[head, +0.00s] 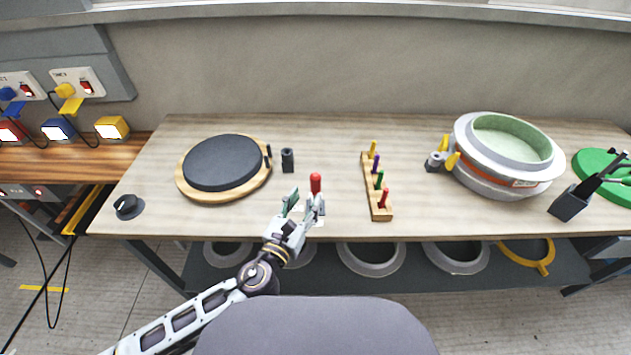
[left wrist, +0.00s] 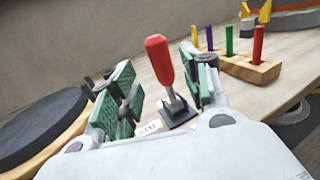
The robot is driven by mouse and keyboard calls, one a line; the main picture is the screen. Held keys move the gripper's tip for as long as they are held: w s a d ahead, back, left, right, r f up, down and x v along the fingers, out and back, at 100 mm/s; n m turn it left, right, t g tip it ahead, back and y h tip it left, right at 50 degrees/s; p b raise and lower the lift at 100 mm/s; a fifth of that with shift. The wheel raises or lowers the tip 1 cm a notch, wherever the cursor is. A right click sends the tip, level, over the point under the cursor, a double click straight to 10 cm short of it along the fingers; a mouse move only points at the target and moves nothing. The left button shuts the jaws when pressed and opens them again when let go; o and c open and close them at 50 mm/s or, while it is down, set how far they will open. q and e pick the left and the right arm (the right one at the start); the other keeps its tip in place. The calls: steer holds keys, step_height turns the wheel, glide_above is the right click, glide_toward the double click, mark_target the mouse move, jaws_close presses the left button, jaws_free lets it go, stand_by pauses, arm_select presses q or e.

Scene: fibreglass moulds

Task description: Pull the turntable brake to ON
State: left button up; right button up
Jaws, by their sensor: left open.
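The brake lever has a red handle (head: 315,183) and stands near the front edge of the table. In the left wrist view the red handle (left wrist: 160,60) is on a grey stem that rises from a dark base (left wrist: 177,115), with a small printed label (left wrist: 149,128) beside it. My left gripper (head: 302,203) is open at the lever. In the left wrist view its green-padded fingers (left wrist: 166,93) are on either side of the stem, apart from it. The turntable (head: 222,162), a dark disc on a wooden base, is to the left. My right gripper is not in view.
A wooden rack (head: 367,187) with several coloured pegs stands right of the lever. A black post (head: 287,160) is behind it. A black knob (head: 128,207) is at the table's left. A large round mould (head: 466,172) stands at the right. Bare tabletop lies between them.

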mark_target(313, 186)
arm_select(q)
steer(key=x, duration=0.5)
steer(key=shift+w, duration=0.15)
steer(key=shift+w+d, duration=0.3)
steer(key=shift+w, duration=0.35)
steer(key=shift+w+d, duration=0.15)
steer(key=shift+w, duration=0.25)
steer(key=c, duration=0.9)
jaws_close()
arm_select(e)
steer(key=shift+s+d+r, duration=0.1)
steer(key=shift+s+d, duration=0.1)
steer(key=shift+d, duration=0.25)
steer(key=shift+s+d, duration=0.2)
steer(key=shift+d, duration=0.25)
